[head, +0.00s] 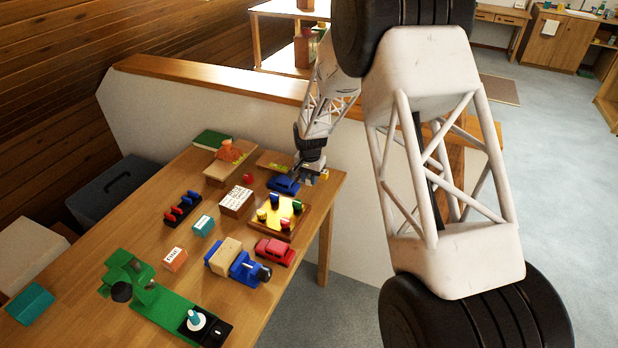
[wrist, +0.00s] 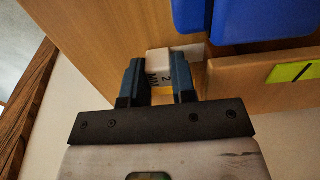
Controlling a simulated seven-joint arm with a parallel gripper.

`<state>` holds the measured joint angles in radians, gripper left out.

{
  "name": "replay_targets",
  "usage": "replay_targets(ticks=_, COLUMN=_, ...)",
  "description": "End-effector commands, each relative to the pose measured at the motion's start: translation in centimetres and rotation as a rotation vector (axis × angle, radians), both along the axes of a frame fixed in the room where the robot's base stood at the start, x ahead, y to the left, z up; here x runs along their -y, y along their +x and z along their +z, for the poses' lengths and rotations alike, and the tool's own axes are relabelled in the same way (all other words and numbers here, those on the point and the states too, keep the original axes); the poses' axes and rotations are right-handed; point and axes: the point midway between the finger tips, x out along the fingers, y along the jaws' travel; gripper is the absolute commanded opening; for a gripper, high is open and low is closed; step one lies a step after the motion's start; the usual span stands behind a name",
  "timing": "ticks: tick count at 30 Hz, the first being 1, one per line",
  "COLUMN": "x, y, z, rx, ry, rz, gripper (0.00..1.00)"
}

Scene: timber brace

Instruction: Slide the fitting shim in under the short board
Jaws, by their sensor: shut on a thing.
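My gripper (wrist: 159,72) is shut on a small pale shim (wrist: 158,60) marked with a "2", which shows between the two blue-grey fingers in the wrist view. In the head view my gripper (head: 311,177) is low over the table's far right corner, beside the blue car. A wooden board (head: 273,166) with a yellow-green label lies just left of it; it also shows at the right of the wrist view (wrist: 250,78). The shim is apart from this board. I cannot tell whether this is the short board, nor see the gap under it.
The blue car (head: 284,185) is close to my gripper. A yellow tray with pegs (head: 283,228), a red car (head: 275,251), a lettered block (head: 237,200) and a blue truck (head: 238,261) stand nearer. A low wall (head: 230,115) runs behind the table.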

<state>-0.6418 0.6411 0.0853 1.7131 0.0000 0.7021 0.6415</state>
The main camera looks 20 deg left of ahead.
Motion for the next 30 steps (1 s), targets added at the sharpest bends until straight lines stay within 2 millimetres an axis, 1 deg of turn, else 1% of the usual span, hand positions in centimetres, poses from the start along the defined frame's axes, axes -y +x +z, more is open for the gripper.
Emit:
replay_targets(ticks=6, x=2.3, y=0.1, z=0.1, rx=0.001, ry=0.000, rz=-0.002, gripper=0.00)
replay_targets(ticks=10, x=3.5, y=0.1, z=0.0, rx=0.001, ry=0.000, rz=-0.001, gripper=0.00)
replay_targets(ticks=14, x=3.9, y=0.1, z=0.0, rx=0.001, ry=0.000, rz=-0.001, gripper=0.00)
replay_targets(ticks=21, x=4.0, y=0.1, z=0.0, rx=0.000, ry=-0.001, rz=-0.001, gripper=0.00)
replay_targets(ticks=22, x=4.0, y=0.1, z=0.0, rx=0.000, ry=-0.001, rz=-0.001, gripper=0.29)
replay_targets(ticks=23, x=4.0, y=0.1, z=0.0, rx=0.000, ry=-0.001, rz=-0.001, gripper=0.34)
replay_targets(ticks=24, x=4.0, y=0.1, z=0.0, rx=0.000, ry=-0.001, rz=-0.001, gripper=0.36)
replay_targets(ticks=30, x=4.0, y=0.0, z=0.0, rx=0.000, ry=0.000, rz=-0.001, gripper=0.36)
